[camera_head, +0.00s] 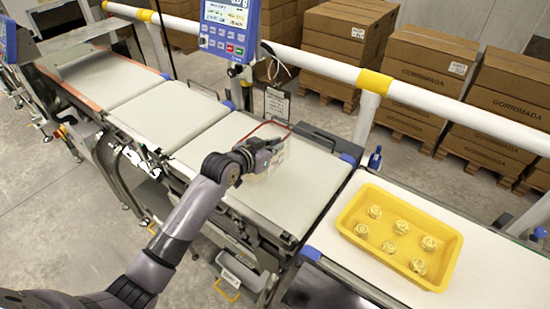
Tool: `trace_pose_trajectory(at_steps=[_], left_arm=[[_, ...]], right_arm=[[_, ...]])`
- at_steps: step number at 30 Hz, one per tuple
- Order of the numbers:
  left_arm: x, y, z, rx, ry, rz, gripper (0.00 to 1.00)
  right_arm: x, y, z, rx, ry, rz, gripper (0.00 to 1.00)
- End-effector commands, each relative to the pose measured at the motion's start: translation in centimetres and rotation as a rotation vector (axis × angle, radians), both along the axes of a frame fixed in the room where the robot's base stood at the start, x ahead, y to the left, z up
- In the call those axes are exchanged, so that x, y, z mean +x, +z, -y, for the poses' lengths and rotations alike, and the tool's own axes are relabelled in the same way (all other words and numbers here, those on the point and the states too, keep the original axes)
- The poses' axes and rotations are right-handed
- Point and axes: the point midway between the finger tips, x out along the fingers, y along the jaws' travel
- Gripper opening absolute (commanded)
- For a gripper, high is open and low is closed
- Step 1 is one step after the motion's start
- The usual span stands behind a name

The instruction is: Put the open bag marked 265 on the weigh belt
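A clear, see-through bag (270,168) with a red rim around its open top is on or just above the white belt section (315,177) in the middle of the picture. I cannot tell whether its base touches the belt, and no number on it is readable. My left gripper (274,145) is at the bag, its dark fingers overlapping the bag's upper part and hiding some of it. The fingers are too small and overlapped to show whether they are closed on it. My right gripper is not in view.
A yellow tray (353,236) with several pale yellow swirled pieces stands on the right belt (490,268). Another white belt section (170,115) is empty. A blue control display (229,30) stands behind. A white and yellow rail (450,108) runs behind the belts, with stacked cartons (432,72) beyond.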

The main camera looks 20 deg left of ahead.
Motion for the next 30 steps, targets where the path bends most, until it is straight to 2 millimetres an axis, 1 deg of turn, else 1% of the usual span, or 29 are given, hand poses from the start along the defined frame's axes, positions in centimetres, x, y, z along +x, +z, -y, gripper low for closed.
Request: trace_pose_trajectory(at_steps=[5,10,13,24,30], left_arm=[[0.0,-1.4,0.0,-0.001,-0.001,0.001,0.00],[0.0,-4.0,0.0,0.000,0.000,0.000,0.00],[0.1,-5.0,-0.1,0.001,0.001,0.002,0.00],[0.1,-5.5,0.0,0.001,-0.001,0.003,0.00],[0.0,-5.5,0.0,0.001,0.000,0.001,0.14]], right_arm=[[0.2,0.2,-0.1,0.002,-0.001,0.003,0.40],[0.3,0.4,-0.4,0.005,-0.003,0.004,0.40],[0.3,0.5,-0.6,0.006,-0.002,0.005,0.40],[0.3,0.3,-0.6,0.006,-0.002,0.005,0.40],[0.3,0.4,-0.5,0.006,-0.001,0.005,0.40]])
